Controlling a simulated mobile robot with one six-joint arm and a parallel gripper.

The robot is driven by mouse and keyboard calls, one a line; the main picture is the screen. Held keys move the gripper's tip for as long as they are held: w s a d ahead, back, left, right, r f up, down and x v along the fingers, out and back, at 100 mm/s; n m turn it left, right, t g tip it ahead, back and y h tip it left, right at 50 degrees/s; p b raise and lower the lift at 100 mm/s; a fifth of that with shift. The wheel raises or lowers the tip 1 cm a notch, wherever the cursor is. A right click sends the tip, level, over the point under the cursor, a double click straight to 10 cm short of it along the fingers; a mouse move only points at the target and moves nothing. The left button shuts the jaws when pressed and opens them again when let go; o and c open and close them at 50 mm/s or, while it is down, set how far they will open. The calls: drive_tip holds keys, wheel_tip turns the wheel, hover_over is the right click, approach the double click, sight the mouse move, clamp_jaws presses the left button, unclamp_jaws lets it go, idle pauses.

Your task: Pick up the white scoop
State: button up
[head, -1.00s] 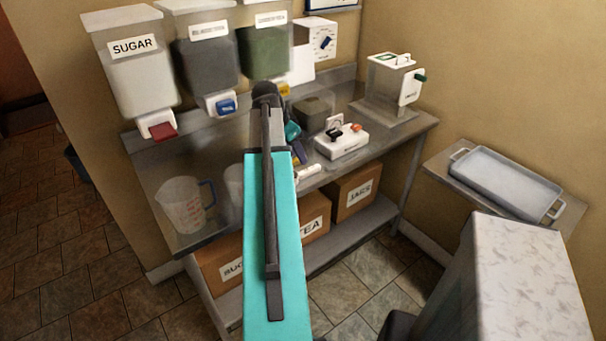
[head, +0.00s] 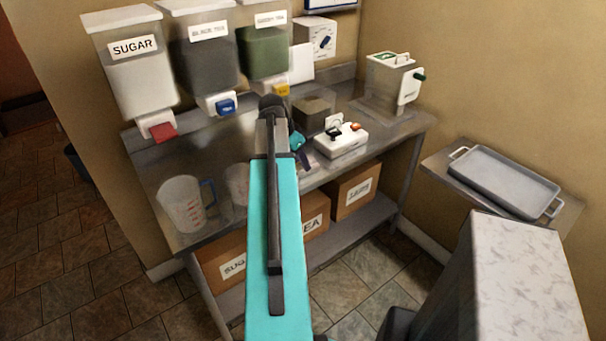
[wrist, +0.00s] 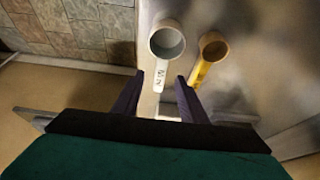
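In the wrist view the white scoop (wrist: 166,43) lies on the metal counter, its round cup away from me and its handle (wrist: 160,75) pointing back toward my gripper. My gripper (wrist: 158,84) is open, with one dark purple finger on each side of the handle's end. I cannot tell how high the fingers are above the counter. In the head view my teal arm reaches over the counter, and my gripper (head: 305,157) is mostly hidden behind it. I cannot make out the scoop there.
A yellow scoop (wrist: 212,47) lies just right of the white one. On the counter (head: 160,165) stand a clear measuring jug (head: 183,205), a white device (head: 341,141) and a grey box (head: 314,115). Labelled dispensers, including sugar (head: 135,75), hang above. A tray (head: 500,182) sits at right.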

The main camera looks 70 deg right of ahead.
sight(302, 173)
drive_tip(key=shift+p+x, duration=0.7)
drive_tip(key=shift+x, duration=0.5)
drive_tip(key=shift+p+x, duration=0.3)
drive_tip(key=shift+x, duration=0.9)
drive_tip(key=shift+d, duration=0.15)
clamp_jaws()
